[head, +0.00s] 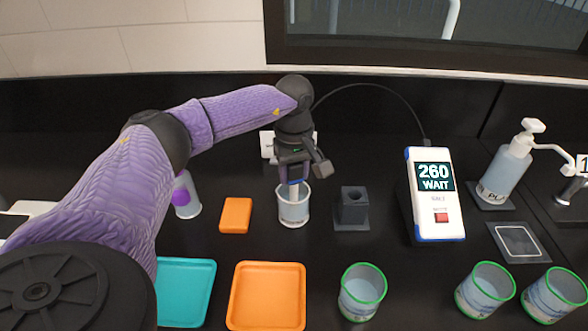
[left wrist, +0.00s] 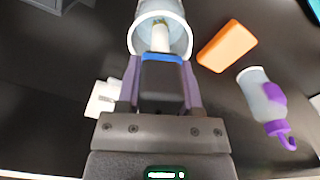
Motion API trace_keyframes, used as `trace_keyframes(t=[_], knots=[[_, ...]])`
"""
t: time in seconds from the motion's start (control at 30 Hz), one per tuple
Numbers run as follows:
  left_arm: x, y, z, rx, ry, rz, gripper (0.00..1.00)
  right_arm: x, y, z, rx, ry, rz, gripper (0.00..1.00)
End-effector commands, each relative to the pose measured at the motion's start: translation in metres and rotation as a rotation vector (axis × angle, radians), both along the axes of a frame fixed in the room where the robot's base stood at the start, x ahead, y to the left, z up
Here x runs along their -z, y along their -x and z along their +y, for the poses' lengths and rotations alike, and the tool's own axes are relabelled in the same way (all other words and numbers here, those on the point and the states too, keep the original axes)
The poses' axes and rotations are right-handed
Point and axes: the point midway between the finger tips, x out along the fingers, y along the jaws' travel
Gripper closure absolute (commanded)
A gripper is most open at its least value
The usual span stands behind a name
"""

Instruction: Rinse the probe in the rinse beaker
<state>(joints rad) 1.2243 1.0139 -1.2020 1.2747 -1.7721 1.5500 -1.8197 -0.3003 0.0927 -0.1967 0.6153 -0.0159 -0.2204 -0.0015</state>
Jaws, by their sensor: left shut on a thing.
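My left gripper (head: 293,172) is shut on the probe (head: 294,189) and points down over the rinse beaker (head: 293,213). The beaker is a clear cup with a pale rim. In the left wrist view the probe (left wrist: 160,38) shows a dark body, a blue band and a pale shaft. The shaft reaches into the mouth of the beaker (left wrist: 179,20). How deep its tip sits, and whether it touches the wall, I cannot tell. A black cable runs from the gripper area to the white and blue meter (head: 436,222), which reads 260 WAIT. My right gripper is not in view.
A grey holder block (head: 352,213) stands right of the beaker. An orange block (head: 236,215) and a purple-topped bottle (head: 188,199) are left. Teal (head: 185,290) and orange (head: 266,294) trays and green-rimmed cups (head: 362,292) line the front. A pump bottle (head: 505,172) stands right.

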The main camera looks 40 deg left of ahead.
Motion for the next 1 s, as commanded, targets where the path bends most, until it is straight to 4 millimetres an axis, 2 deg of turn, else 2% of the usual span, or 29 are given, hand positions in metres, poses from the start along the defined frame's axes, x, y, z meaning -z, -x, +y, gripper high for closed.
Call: trace_keyframes(t=[0.4,1.0], knots=[[0.000,-0.006,0.005,0.001,0.000,-0.001,1.00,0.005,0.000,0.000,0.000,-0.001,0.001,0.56],[-0.001,0.006,0.002,0.001,0.000,0.000,1.00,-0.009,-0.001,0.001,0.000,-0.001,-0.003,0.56]])
